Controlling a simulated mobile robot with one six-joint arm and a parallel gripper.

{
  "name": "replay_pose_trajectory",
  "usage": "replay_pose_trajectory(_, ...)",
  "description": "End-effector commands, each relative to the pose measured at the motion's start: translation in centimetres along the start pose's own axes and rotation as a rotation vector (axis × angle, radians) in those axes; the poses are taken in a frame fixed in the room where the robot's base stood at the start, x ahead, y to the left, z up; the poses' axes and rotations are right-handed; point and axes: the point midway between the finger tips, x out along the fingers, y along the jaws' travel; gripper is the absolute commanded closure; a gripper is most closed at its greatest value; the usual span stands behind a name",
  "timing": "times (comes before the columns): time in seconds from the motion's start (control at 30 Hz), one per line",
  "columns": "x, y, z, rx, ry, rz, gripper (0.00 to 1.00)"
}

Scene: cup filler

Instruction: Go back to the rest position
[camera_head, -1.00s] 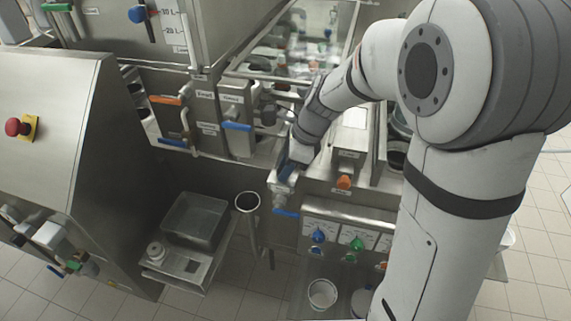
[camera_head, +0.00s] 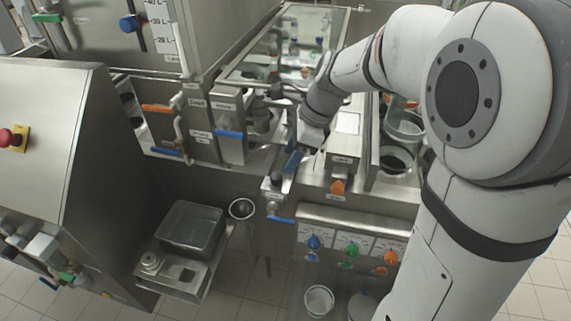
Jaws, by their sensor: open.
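My gripper (camera_head: 293,160) is at the end of my white arm, in the middle of the picture. It points down and left, above the steel valve fitting (camera_head: 274,186) with a blue handle (camera_head: 281,220) at the machine's front edge. The jaws are small and partly hidden by the wrist. I see nothing held between them. Whether the gripper touches the fitting cannot be told.
A control panel with coloured knobs (camera_head: 351,249) is below right of the gripper. A white cup (camera_head: 318,300) stands under it. A steel cabinet with a red emergency button (camera_head: 13,139) is at left. A grey tray (camera_head: 190,228) and a round holder (camera_head: 242,208) stand between them.

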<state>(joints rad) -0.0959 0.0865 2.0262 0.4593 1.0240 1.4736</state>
Motion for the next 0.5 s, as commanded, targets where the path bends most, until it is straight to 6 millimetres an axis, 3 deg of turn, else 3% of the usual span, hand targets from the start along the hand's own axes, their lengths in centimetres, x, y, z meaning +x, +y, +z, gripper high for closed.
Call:
replay_pose_trajectory(0.13,-0.87,0.00,-0.02,0.001,0.000,-0.001,0.52)
replay_pose_trajectory(0.5,-0.85,0.03,0.04,-0.001,0.000,0.000,0.52)
